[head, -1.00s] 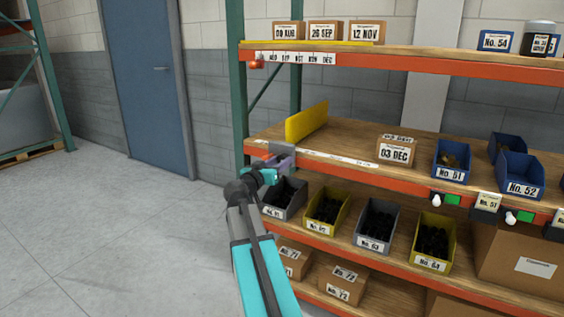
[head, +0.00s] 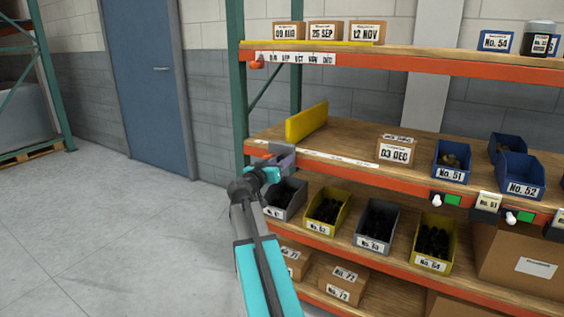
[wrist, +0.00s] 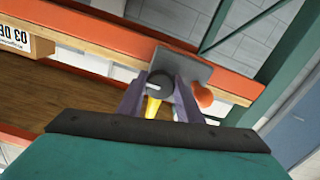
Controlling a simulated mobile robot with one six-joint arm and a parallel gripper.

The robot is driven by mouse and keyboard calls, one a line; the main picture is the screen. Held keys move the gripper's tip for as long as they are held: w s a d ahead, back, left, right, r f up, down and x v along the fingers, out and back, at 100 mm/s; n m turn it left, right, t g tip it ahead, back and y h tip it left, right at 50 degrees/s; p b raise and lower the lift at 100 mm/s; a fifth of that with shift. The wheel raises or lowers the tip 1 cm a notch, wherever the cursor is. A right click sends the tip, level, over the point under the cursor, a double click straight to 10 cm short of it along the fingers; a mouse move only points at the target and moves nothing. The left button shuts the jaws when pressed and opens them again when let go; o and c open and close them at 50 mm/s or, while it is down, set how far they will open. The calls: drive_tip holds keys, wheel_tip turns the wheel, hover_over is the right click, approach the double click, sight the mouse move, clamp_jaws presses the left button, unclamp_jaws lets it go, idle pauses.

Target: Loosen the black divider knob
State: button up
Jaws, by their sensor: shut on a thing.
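The black divider knob (wrist: 160,83) is round and dark with a pale line across its face. In the wrist view it sits between the two purple-grey fingers of my gripper (wrist: 160,92), which are shut on it. A grey plate (wrist: 182,66) is just behind it at the shelf's front edge. The yellow divider (head: 307,121) stands upright on the middle shelf, and a bit of yellow shows below the knob in the wrist view. In the head view my gripper (head: 282,161) is at the left end of that shelf and hides the knob.
An orange-red knob-like part (wrist: 203,97) is close beside the right finger. A green rack post (head: 238,100) stands left of my gripper. Bins, such as the grey one (head: 286,198), sit close below. A "03 DEC" box (head: 396,152) is to the right on the middle shelf.

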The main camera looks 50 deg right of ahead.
drive_tip(key=n, duration=0.5)
drive_tip(key=shift+b, duration=0.3)
drive_tip(key=n+p, duration=0.1)
drive_tip(key=n, duration=0.4)
drive_tip(key=shift+r, duration=0.1)
drive_tip(key=n+p, duration=0.3)
drive_tip(key=n, duration=0.2)
drive_tip(key=shift+n, duration=0.3)
drive_tip(key=shift+n+p, duration=0.7)
drive_tip(key=shift+n, duration=0.4)
drive_tip(key=o, duration=0.8)
drive_tip(key=shift+c, duration=0.2)
